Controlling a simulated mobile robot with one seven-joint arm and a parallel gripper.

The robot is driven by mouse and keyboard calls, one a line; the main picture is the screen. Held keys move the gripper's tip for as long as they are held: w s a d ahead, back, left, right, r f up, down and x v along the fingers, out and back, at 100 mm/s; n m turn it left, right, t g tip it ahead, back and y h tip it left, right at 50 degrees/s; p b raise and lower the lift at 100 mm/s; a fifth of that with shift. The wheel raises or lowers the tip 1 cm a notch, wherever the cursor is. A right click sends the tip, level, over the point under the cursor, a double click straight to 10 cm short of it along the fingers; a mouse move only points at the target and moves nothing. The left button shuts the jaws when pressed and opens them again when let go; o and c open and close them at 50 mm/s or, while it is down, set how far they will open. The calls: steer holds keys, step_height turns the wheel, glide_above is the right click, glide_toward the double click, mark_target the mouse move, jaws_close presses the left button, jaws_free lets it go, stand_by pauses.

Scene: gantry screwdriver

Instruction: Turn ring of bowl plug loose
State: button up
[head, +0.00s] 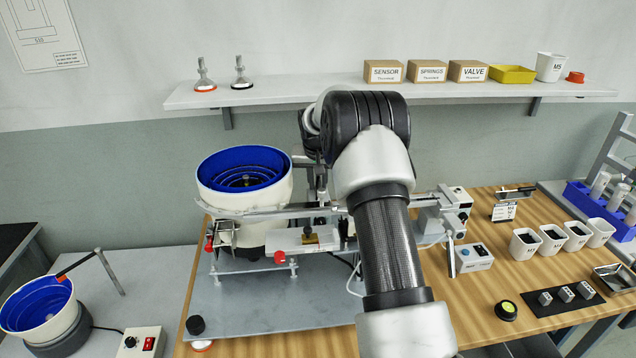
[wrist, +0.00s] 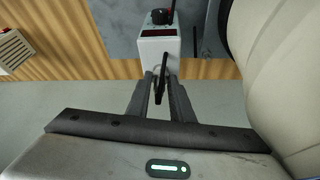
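In the wrist view, the two fingers of my gripper (wrist: 160,80) stand apart at the front face of a white control box. A thin dark part (wrist: 161,86), perhaps the plug and its cable, lies between them. I cannot tell whether the fingers touch it, and no separate ring can be made out. In the head view, the large blue-lined feeder bowl (head: 215,174) stands on the fixture left of my arm. My arm hides the gripper and the plug there.
The white control box (wrist: 158,50) has a dark knob and a dark red display. In the head view, a grey base plate (head: 265,315) lies on the wooden table (head: 430,310). A second blue bowl (head: 40,300) stands lower left. White cups (head: 525,243) stand at right.

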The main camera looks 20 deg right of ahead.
jaws_close()
steer(key=shift+d+n, duration=0.1)
steer(key=shift+n, duration=0.2)
steer(key=n+y, duration=0.1)
steer(key=n, duration=0.1)
steer(key=n+p, duration=0.1)
steer(key=n+y, duration=0.1)
steer(key=n, duration=0.1)
steer(key=shift+d+r+n+t+y+p, duration=0.1)
steer(key=shift+d+n+t+y+p, duration=0.2)
steer(key=shift+p, duration=0.05)
steer(key=n+y+p, duration=0.1)
steer(key=n, duration=0.3)
steer(key=shift+d, duration=0.2)
steer(key=shift+w+d+n+g+y+p, duration=0.1)
steer(key=shift+n+g+y+p, duration=0.3)
steer(key=shift+n, duration=0.5)
steer(key=shift+w+n+g+y+p, duration=0.1)
steer(key=shift+n+g+y+p, duration=0.25)
steer(key=shift+n, duration=0.55)
steer(key=o, duration=0.8)
jaws_free()
